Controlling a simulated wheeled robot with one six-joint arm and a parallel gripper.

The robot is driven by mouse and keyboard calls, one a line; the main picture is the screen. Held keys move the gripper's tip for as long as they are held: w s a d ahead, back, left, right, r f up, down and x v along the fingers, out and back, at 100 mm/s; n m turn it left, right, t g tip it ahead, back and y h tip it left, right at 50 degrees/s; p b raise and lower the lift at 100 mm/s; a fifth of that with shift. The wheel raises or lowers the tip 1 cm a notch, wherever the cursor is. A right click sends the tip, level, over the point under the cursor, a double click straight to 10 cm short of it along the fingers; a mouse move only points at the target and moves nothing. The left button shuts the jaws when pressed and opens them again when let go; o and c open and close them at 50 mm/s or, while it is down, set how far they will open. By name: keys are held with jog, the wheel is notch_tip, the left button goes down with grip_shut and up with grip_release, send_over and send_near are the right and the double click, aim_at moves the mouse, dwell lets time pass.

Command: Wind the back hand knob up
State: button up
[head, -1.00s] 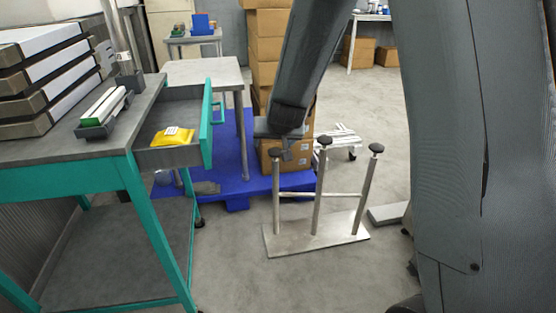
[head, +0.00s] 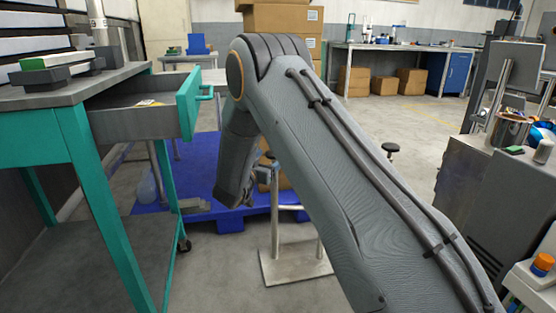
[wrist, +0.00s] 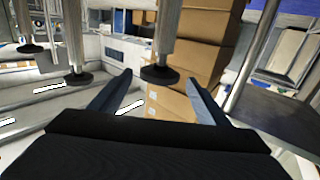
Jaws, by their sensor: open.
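A small upturned stand with a pale base plate (head: 290,262) lies on the floor, its metal posts upright and tipped with round black knobs. One knob (head: 390,148) shows right of my arm in the head view; my arm hides others. In the wrist view, which looks upside down, one knob (wrist: 160,76) lies between my fingertips in the picture, and two more (wrist: 79,78) (wrist: 31,48) are to the left. My gripper (wrist: 158,92) is open and empty. In the head view its end (head: 264,176) is near the left post's top. Which knob is the back one is unclear.
A teal-framed bench (head: 75,130) with an open drawer (head: 150,112) stands left. A blue pallet (head: 215,210) and stacked cartons (head: 282,20) lie behind the stand. A grey machine (head: 480,190) is at right. Open floor shows beyond my arm.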

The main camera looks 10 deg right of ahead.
jog(key=shift+w+d+f, duration=0.2)
jog(key=shift+w+d, duration=0.1)
jog(key=shift+w, duration=0.05)
jog(key=b+x, duration=0.3)
jog(key=x, duration=0.4)
jog(key=shift+r, duration=0.1)
jog(key=c, duration=1)
jog(key=shift+c, duration=0.2)
jog(key=shift+t+p, duration=0.3)
